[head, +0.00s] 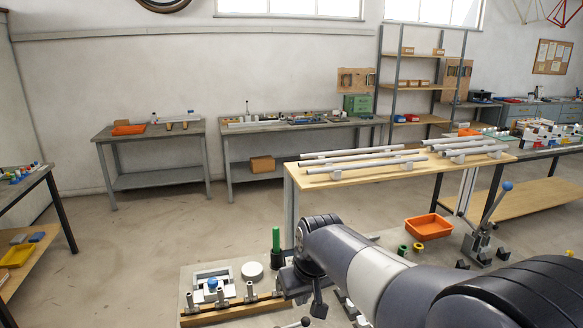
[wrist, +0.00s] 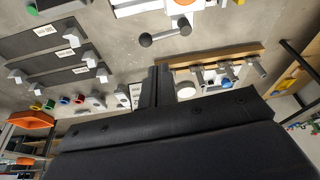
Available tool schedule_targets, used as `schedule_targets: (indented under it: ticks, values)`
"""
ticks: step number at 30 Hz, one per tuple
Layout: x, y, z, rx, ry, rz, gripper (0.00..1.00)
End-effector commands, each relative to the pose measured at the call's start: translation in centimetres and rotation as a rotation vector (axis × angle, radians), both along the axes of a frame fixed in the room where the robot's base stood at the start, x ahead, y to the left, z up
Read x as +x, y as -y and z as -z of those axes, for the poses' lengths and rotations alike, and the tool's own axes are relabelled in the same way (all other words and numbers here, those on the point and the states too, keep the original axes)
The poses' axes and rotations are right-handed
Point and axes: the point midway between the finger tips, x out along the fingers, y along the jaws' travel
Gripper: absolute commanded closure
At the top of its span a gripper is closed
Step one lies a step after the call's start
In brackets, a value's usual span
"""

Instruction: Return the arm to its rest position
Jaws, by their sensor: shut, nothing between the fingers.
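My arm reaches in from the lower right of the head view and bends down over the near bench. My gripper (head: 318,308) hangs at its end, low in the picture and partly hidden by the arm. In the wrist view the dark fingers of my gripper (wrist: 156,85) are together with nothing between them. They are near a wooden strip with grey pegs (wrist: 240,55), apparently above the bench top. The same wooden strip (head: 228,309) shows in the head view, left of my gripper.
A green upright handle (head: 276,242) and a white disc (head: 252,271) stand close left of my arm. An orange bin (head: 428,229) and a lever clamp (head: 483,240) are to the right. A dumbbell-shaped handle (wrist: 165,37) and dark panels (wrist: 55,50) lie in the wrist view.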

Motion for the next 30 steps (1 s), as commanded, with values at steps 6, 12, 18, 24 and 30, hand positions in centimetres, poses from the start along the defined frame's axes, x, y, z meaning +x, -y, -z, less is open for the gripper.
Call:
schedule_targets:
  ticks: [6,12,18,24,30]
  values:
    - [0.7,-0.4,3.2,-0.002,-0.008,0.000,1.00]
    - [1.5,-0.7,5.8,-0.002,-0.007,0.000,1.00]
    - [1.8,-0.8,7.1,-0.001,-0.006,0.000,1.00]
    - [1.8,-0.8,7.2,-0.001,-0.005,0.000,1.00]
    - [1.8,-0.7,7.2,-0.001,-0.003,0.000,1.00]
